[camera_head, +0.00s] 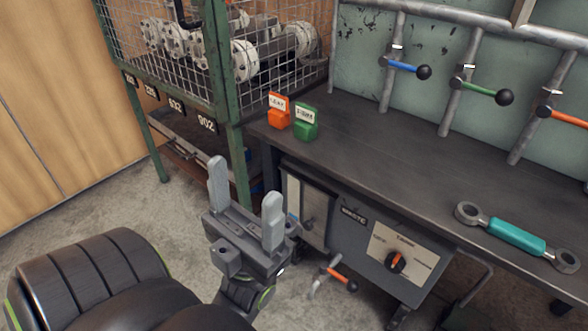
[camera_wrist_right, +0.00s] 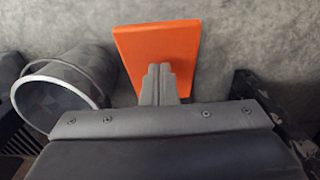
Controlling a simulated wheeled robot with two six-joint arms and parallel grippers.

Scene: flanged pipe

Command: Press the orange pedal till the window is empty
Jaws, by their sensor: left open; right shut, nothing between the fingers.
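The orange pedal (camera_wrist_right: 155,50) is a flat plate in the right wrist view, above the floor. My right gripper (camera_wrist_right: 158,70) is shut and empty, its fingertips overlapping the pedal's lower part in the picture; I cannot tell whether they touch. The pedal is not seen in the head view. A pale narrow panel (camera_head: 293,196) on the cabinet under the bench may be the window; its contents cannot be made out. My left gripper (camera_head: 245,188) is open and empty, in front of the cabinet.
A grey round bucket (camera_wrist_right: 55,92) stands left of the pedal. The bench (camera_head: 400,180) holds orange (camera_head: 279,115) and green (camera_head: 305,126) tags and a teal-handled tool (camera_head: 516,236). An orange-handled valve (camera_head: 338,278) juts out low. A mesh cage (camera_head: 215,70) with flanged pipes stands at the left.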

